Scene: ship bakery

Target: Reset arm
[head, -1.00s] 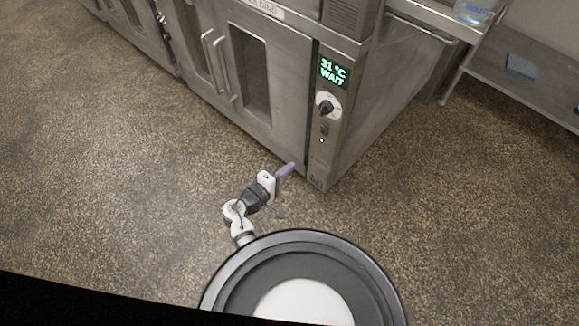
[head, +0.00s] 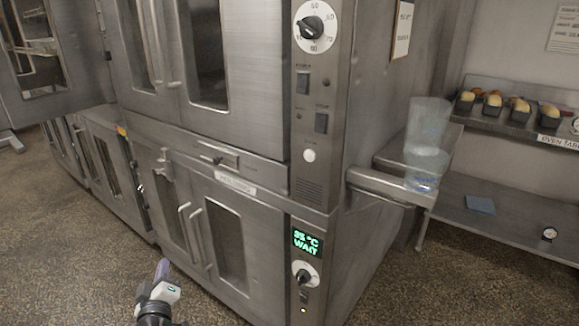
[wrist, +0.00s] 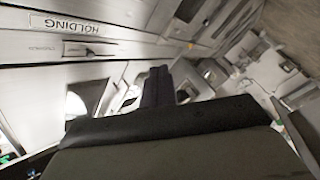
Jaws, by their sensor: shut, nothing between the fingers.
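My gripper (head: 162,268) shows at the bottom left of the head view, with purple-grey fingertips pointing up and a white and dark wrist below. It stands in front of the lower oven cabinet (head: 170,186), apart from it as far as I can tell. In the wrist view the dark fingers (wrist: 158,84) lie together with nothing between them. Most of my arm is out of view.
The lower panel display (head: 306,242) reads 35 °C WAIT. Clear containers (head: 427,135) stand stacked on a ledge at right. Loaf tins with bread (head: 492,100) sit on a shelf behind. The speckled floor (head: 60,240) at left is clear.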

